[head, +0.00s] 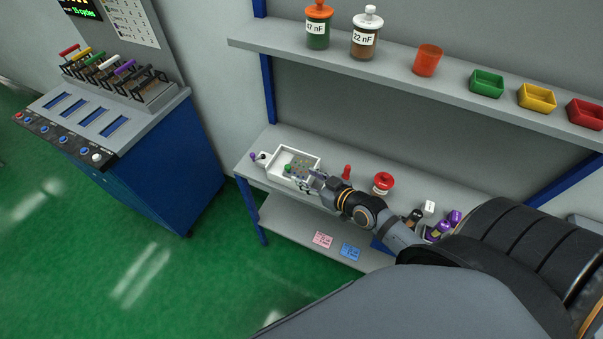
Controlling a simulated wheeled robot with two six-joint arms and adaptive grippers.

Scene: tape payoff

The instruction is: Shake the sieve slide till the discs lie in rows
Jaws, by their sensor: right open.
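The sieve slide (277,154) looks like a white-rimmed tray with a grey dotted bed on the bench, with a small purple knob at its left end. A green piece and several small discs show in its bed; they are too small to tell whether they lie in rows. My right gripper (313,182) is at the tray's right front corner, open. I cannot tell whether it touches the rim. The gripper hides that corner. My left gripper is not in view.
A grey bench (262,142) carries a red-knobbed item (383,182) and a red peg (346,172) right of the tray. Dark and purple-capped bottles (437,231) stand near my arm. A shelf (400,66) with jars and bins runs above. A blue cabinet (180,165) stands left.

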